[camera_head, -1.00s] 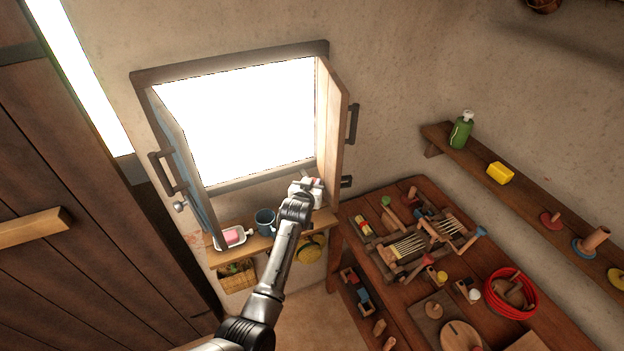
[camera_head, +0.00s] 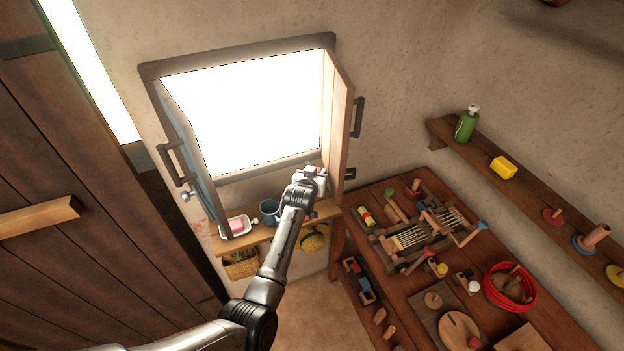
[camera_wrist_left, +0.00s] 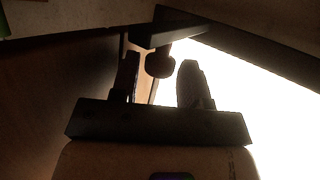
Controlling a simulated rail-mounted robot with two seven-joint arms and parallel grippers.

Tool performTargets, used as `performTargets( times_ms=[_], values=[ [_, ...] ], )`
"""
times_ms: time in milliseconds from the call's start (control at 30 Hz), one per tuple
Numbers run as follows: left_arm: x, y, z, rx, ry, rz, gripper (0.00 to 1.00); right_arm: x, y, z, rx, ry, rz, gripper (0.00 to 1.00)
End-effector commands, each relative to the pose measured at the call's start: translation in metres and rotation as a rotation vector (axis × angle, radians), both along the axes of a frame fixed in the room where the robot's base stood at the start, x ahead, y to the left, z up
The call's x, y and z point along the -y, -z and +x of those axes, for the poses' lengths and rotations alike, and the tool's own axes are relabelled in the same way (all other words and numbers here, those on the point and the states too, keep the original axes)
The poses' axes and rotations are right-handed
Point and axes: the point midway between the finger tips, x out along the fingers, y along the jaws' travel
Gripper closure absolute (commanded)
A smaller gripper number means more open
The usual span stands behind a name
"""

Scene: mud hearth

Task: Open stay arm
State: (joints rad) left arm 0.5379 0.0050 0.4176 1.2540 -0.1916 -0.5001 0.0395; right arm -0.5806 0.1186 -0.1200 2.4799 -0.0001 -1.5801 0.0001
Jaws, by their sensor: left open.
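The window (camera_head: 250,110) stands open with a left shutter (camera_head: 185,150) and a right shutter (camera_head: 338,125), both swung inward. My left gripper (camera_head: 318,178) is at the lower right corner of the window, by the foot of the right shutter. In the left wrist view, its two dark fingers (camera_wrist_left: 160,85) are apart. A dark rounded knob (camera_wrist_left: 160,65) shows between and just beyond the fingertips, below a dark bar (camera_wrist_left: 175,30). I cannot tell whether the knob belongs to the stay arm or whether the fingers touch it. My right gripper is not in view.
A small shelf (camera_head: 262,238) below the window holds a soap dish (camera_head: 236,227) and a blue mug (camera_head: 269,212). A crowded workbench (camera_head: 395,265) stands at the right, under a wall shelf (camera_head: 540,195). A wooden door (camera_head: 70,200) is at the left.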

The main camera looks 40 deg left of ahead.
Motion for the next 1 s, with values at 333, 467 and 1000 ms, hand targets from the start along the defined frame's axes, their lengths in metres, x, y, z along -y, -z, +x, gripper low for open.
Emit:
performTargets(
  times_ms=[333, 467, 1000],
  values=[
    [0.016, -0.013, -0.037, 0.002, 0.000, 0.001, 0.58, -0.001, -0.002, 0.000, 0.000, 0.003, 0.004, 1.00],
    [0.024, -0.019, -0.057, 0.000, 0.001, 0.001, 0.58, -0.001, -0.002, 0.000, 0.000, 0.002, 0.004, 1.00],
    [0.048, -0.041, -0.115, 0.000, 0.001, 0.000, 0.58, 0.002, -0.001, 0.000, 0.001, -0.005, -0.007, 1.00]
  ],
)
